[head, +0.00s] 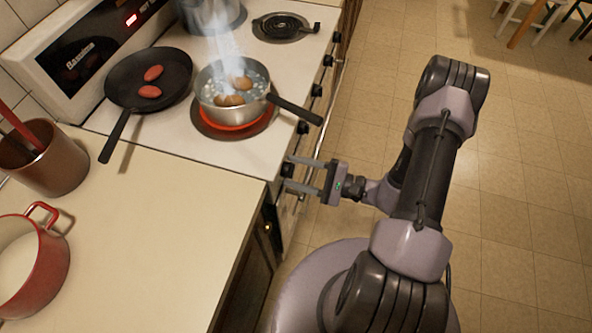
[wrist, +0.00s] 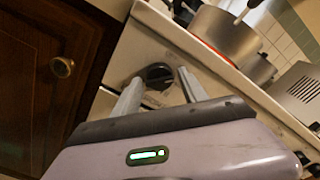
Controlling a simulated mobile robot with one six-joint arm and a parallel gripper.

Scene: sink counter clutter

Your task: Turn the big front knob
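The front knob (head: 286,169) is a black dial on the stove's front panel, the nearest in the row in the head view. In the wrist view the knob (wrist: 157,74) is round and dark, on the pale panel straight ahead. My gripper (head: 292,174) is open and faces the panel. In the wrist view its fingertips (wrist: 161,80) are spread, one on each side of the knob, with a gap showing. I cannot tell whether the tips reach past its face.
Several other knobs (head: 317,90) run along the stove front. A steaming pot (head: 208,103) sits on a glowing red burner, its handle (head: 296,109) jutting over the front edge. A wooden cabinet (wrist: 45,95) is left of the panel.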

